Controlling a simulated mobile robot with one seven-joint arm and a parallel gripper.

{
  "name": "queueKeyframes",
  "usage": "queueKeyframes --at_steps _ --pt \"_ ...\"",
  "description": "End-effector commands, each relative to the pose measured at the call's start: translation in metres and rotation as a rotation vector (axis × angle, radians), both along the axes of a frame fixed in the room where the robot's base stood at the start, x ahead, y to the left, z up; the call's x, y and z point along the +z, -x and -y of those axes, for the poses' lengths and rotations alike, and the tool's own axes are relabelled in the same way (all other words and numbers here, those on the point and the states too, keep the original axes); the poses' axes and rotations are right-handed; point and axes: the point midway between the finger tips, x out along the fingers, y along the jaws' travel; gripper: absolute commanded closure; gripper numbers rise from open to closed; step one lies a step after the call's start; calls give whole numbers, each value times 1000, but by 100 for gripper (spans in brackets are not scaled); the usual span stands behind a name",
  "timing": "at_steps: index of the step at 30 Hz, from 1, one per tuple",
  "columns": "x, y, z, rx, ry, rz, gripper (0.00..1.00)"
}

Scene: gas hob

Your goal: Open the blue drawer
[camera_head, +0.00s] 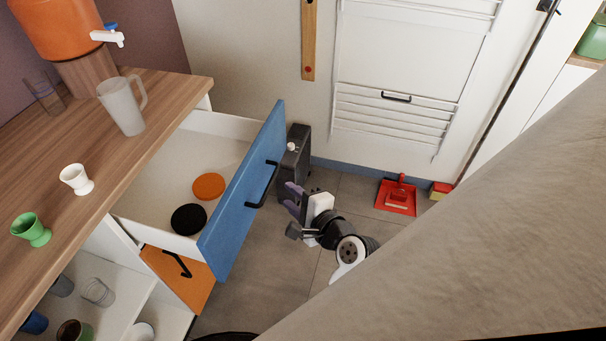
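The blue drawer (240,195) is pulled well out from under the wooden counter. Its white interior is visible, with an orange disc (208,186) and a black disc (188,219) lying inside. A black bar handle (264,186) is on its blue front. My gripper (292,215) is in front of the drawer, to the right of the handle and apart from it in the picture. Its fingers look spread with nothing between them. My arm's white and black wrist (330,226) is behind it.
An orange drawer front (180,277) is below the blue drawer. A white cup (76,179), a green cup (31,229) and a frosted jug (122,105) stand on the counter. A dark box (296,160) and a red dustpan (397,196) are on the floor by the wall.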

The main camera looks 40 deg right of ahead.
Motion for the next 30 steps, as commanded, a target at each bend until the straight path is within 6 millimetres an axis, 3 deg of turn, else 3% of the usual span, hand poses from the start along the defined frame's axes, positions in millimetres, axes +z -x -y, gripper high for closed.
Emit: queueKeyframes --at_steps 18,30 --pt "-7 41 -6 0 -1 -3 67" --pt "-8 46 -6 -3 -3 -7 67"
